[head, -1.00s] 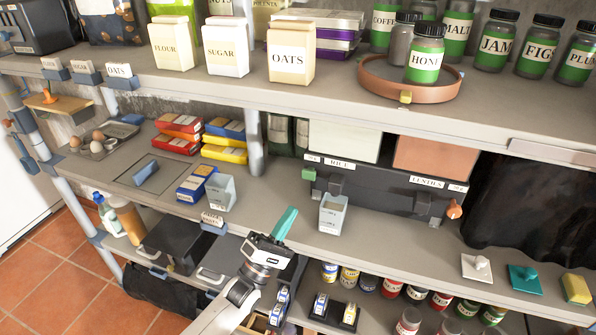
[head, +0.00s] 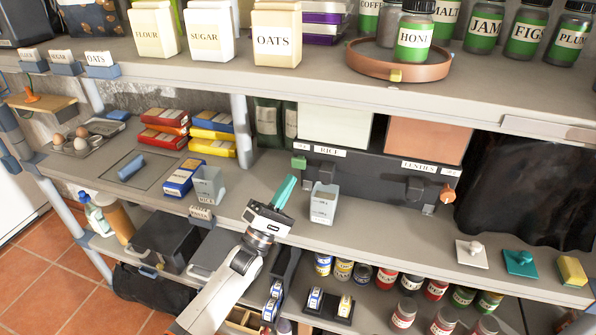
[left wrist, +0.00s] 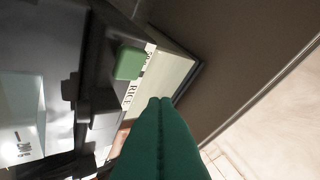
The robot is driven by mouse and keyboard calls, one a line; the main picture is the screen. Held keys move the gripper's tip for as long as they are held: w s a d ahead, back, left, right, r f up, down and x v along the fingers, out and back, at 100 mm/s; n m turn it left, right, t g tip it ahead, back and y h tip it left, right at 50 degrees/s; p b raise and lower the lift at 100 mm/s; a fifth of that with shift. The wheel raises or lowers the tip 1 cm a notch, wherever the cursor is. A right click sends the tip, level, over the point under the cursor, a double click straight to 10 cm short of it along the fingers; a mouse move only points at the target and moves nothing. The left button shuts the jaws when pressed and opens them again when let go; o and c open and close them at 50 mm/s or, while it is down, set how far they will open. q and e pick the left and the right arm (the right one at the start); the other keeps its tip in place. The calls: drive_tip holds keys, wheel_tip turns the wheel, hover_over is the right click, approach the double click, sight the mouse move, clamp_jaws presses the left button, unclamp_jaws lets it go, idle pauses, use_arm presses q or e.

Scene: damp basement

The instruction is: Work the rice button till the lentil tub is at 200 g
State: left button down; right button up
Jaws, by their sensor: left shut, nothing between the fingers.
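The dark dispenser (head: 374,178) stands at the back of the middle shelf, with a RICE label (head: 330,151) and a LENTILS label (head: 418,167). The green button (head: 299,163) is at its left end by the RICE label; it also shows in the left wrist view (left wrist: 128,63). An orange knob (head: 447,193) is at the lentil end. A pale grey tub (head: 324,203) stands below the rice side; its marking is unreadable. Another grey tub (head: 208,184) stands farther left. My left gripper (head: 289,182), with teal fingers, is shut and empty, apart from and below the green button. My right gripper is out of view.
Blue, yellow and red packets (head: 212,133) lie left of the shelf post (head: 241,135). A white (head: 470,250) and a teal knobbed piece (head: 520,262) lie at the right. Jars stand on the lower shelf. Shelf space right of the pale tub is clear.

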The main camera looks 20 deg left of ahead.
sight(300, 163)
use_arm(q)
drive_tip(key=shift+w+b, duration=0.8)
drive_tip(key=shift+w, duration=0.75)
idle(0.9)
drive_tip(key=shift+w+d+b, duration=0.1)
drive_tip(key=shift+w+b, duration=0.25)
drive_tip(key=shift+w, duration=0.05)
drive_tip(key=shift+w+b, duration=0.55)
drive_tip(key=shift+w, duration=0.05)
idle(0.7)
idle(0.3)
drive_tip(key=shift+s+p, duration=0.7)
drive_tip(key=shift+s, duration=0.35)
